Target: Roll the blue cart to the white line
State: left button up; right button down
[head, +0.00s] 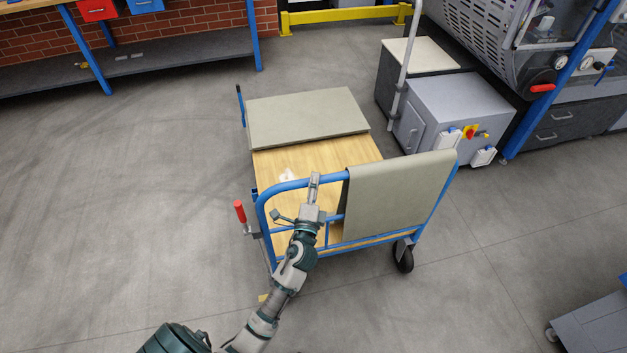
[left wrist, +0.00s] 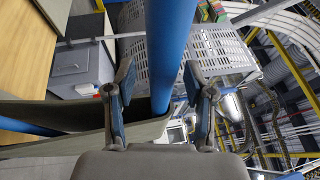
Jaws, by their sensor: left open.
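The blue cart (head: 318,157) stands in the middle of the head view, with a wooden deck and a blue tubular handle frame at its near end. My left gripper (head: 314,182) is at the top bar of that handle. In the left wrist view, the blue bar (left wrist: 168,45) passes between the spread fingers of my left gripper (left wrist: 158,85), which is open around it. I cannot tell whether the fingers touch the bar. No white line can be made out on the floor. My right gripper is out of view.
A grey panel (head: 400,190) hangs over the handle's right part. A grey board (head: 306,118) lies at the deck's far end. Grey cabinets (head: 445,105) stand close to the cart's right. Open floor (head: 130,190) lies left. A workbench (head: 170,52) stands at the back left.

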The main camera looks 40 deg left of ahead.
pick_arm(q)
jog(key=shift+w+r, duration=0.25)
jog(key=shift+w, duration=0.25)
jog(key=shift+a+f, duration=0.1)
jog(key=shift+a, duration=0.25)
jog(key=c, duration=0.4)
jog(key=shift+a, duration=0.1)
grip_shut()
jog(key=shift+f, duration=0.1)
